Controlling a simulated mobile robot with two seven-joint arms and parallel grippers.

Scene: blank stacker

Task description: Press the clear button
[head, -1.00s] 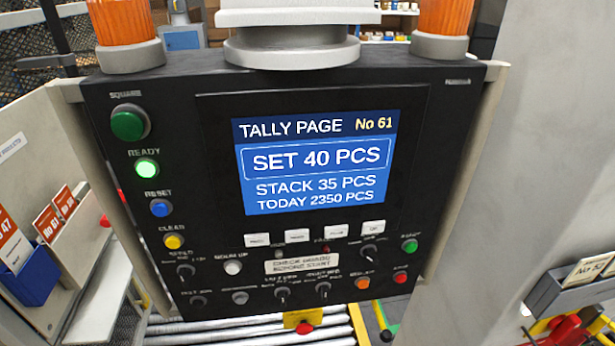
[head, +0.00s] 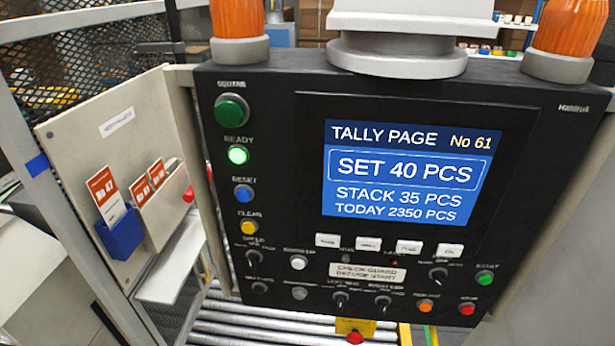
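The clear button is the round yellow button (head: 249,227) under the label CLEAR, low on the left side of the black control panel (head: 285,180). It sits below the blue reset button (head: 243,193), the lit green ready light (head: 238,155) and the larger green square button (head: 232,110). The panel's screen (head: 410,172) reads TALLY PAGE No 61, SET 40 PCS, STACK 35 PCS, TODAY 2350 PCS. Neither of my grippers shows in the head view, and nothing touches the yellow button.
Knobs and small buttons line the panel's lower part, with a green (head: 484,278) and a red button (head: 467,308) at right. A side board (head: 125,150) with red cards and a blue holder (head: 121,234) stands at left. Rollers (head: 260,325) run below.

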